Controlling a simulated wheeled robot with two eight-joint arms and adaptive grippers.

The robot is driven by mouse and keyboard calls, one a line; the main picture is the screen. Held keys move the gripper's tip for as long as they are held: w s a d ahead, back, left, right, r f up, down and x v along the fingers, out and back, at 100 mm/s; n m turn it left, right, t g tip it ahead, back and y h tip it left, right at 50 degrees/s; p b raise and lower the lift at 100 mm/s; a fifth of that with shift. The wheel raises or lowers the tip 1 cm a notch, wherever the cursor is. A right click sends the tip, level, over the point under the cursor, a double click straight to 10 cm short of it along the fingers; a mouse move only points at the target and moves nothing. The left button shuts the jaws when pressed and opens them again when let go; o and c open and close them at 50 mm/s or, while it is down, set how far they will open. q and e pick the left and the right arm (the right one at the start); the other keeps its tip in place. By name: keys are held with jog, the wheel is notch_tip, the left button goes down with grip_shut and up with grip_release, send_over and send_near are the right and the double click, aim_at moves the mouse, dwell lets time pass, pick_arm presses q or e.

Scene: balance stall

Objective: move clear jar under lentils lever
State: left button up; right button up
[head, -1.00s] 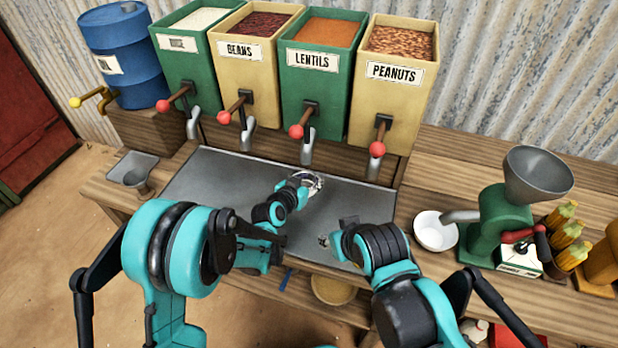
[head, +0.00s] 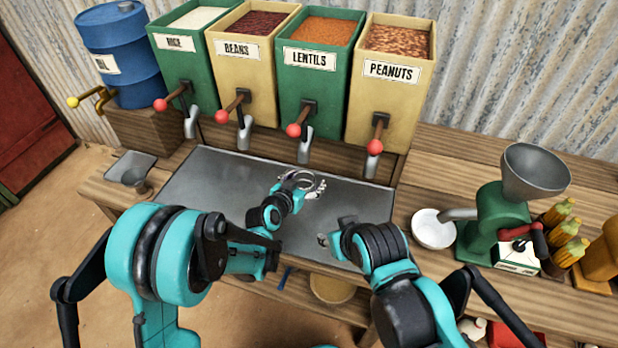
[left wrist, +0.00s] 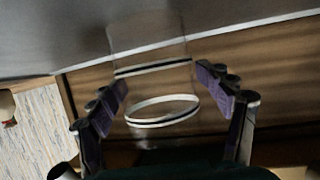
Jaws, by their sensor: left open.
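The clear jar (head: 306,179) stands on the grey metal counter, in front of the lentils spout (head: 305,146). My left gripper (head: 311,187) is around it, open. In the left wrist view the see-through jar (left wrist: 153,82), with its dark and pale bands, is between the two spread fingers (left wrist: 165,98), with a gap on each side. The lentils lever (head: 294,130) has a red knob and sits on the green bin labelled LENTILS (head: 318,75). My right gripper (head: 334,231) is low over the counter's front; its fingers are too small to judge.
Rice (head: 190,60), beans (head: 240,65) and peanuts (head: 388,90) bins flank the lentils bin, each with a red-knobbed lever. A white bowl (head: 433,236) and a green grinder (head: 490,220) stand at right. The metal counter (head: 215,180) is clear at left.

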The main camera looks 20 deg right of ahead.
pick_arm(q)
jog(key=v, duration=1)
jog(key=s+a+r+n+g+y, duration=0.1)
jog(key=s+a+r+n+y, duration=0.15)
jog(key=a, duration=0.55)
jog(key=s+a+r+n+y, duration=0.1)
jog(key=s+a+r+y, duration=0.15)
jog(key=a, duration=0.45)
jog(key=s+a+n+g+y, duration=0.2)
jog(key=s+a+n+y, duration=0.2)
jog(key=s+a, duration=0.9)
jog(key=shift+s+a+n, duration=0.3)
jog(key=shift+a+n, duration=0.15)
jog(key=shift+a, duration=0.5)
